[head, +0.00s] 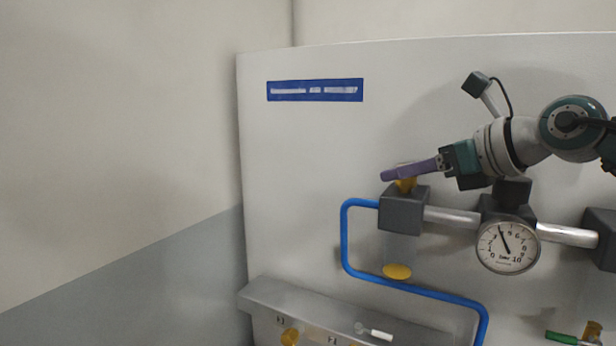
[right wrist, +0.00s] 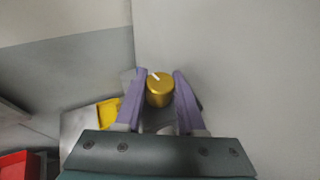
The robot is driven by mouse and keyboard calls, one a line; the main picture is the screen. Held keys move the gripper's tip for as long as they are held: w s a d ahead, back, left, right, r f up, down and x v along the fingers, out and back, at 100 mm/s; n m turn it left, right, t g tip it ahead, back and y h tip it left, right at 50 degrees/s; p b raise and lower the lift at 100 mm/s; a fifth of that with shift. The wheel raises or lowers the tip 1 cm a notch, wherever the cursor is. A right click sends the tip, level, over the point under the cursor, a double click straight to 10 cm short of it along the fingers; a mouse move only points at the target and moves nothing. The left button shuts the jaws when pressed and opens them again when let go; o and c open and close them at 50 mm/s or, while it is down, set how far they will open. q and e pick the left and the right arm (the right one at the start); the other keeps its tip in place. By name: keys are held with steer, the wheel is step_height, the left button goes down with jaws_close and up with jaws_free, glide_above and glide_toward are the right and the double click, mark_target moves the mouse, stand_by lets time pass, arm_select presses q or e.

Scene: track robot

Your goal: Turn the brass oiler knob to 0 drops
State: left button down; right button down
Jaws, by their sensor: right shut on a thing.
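The brass oiler knob (head: 405,186) sits on top of the dark grey block at the left end of the pipe run. In the right wrist view the knob (right wrist: 160,92) shows as a brass cylinder with a white pointer line on its top, aimed to the upper left. My right gripper (head: 398,172) reaches in from the right with its purple fingers at the knob. In the wrist view the fingers (right wrist: 160,88) stand on both sides of the knob, shut on it. No drop scale is readable. My left gripper is not in view.
The grey block (head: 403,212) joins a silver pipe (head: 452,217) and a blue tube (head: 345,240). A round gauge (head: 507,246) hangs to the right. A ledge (head: 330,314) runs below, and a green-handled valve (head: 565,338) is at the lower right.

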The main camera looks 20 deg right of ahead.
steer(key=shift+r, duration=0.1)
steer(key=c, duration=0.5)
jaws_free()
steer(key=shift+s, duration=0.1)
steer(key=shift+d, duration=0.1)
steer(key=shift+s+d, duration=0.1)
steer(key=shift+s, duration=0.2)
steer(key=b+v, duration=0.6)
steer(key=v, duration=0.3)
steer(key=shift+s+r, duration=0.1)
steer(key=shift+r, duration=0.05)
